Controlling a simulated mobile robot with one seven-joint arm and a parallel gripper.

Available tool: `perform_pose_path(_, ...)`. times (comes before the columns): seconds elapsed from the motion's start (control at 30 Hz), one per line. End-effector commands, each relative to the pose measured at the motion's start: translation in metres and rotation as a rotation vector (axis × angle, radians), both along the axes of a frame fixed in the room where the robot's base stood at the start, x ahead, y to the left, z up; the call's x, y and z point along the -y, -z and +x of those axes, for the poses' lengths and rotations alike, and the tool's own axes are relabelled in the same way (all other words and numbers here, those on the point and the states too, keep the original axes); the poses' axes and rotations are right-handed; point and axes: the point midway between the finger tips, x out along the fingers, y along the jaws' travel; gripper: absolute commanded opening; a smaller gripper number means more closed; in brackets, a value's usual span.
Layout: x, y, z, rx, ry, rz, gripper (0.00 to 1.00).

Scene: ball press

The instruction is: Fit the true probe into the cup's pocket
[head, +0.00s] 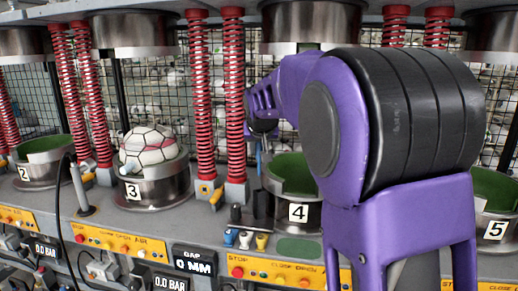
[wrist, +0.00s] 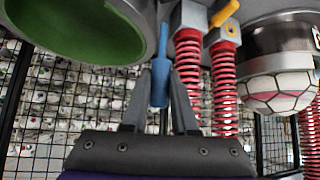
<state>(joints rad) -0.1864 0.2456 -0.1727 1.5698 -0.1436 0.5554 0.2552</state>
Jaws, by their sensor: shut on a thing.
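My gripper (wrist: 160,78) is shut on a slim blue probe (wrist: 162,52), which lies between the two grey fingers in the wrist view. In the head view my gripper (head: 262,130) is small and partly hidden behind my purple arm, with the blue probe (head: 259,163) pointing down below it. The probe is beside the left rim of cup 4 (head: 296,216), a metal cup with a green lining, and appears apart from it. A green-lined cup (wrist: 75,52) also shows at upper left in the wrist view. I cannot make out the cup's pocket.
Blue (head: 229,237), white (head: 246,240) and yellow (head: 262,242) pieces stand on the front ledge. Cup 3 (head: 160,190) holds a white patterned ball (head: 147,147). Red springs (head: 235,100) flank the cups. Wire mesh (head: 178,100) stands behind. A metal press head hangs above cup 4.

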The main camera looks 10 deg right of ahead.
Motion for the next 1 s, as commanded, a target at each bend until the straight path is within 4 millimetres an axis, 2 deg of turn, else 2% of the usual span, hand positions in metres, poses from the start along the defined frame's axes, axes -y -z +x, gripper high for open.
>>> perform_pose_path(0.17,0.000,0.000,-0.003,0.001,0.001,0.002,0.00)
perform_pose_path(0.6,0.000,0.037,-0.003,-0.001,0.000,0.002,0.00)
perform_pose_path(1.0,0.000,0.039,-0.002,0.000,0.000,0.001,0.00)
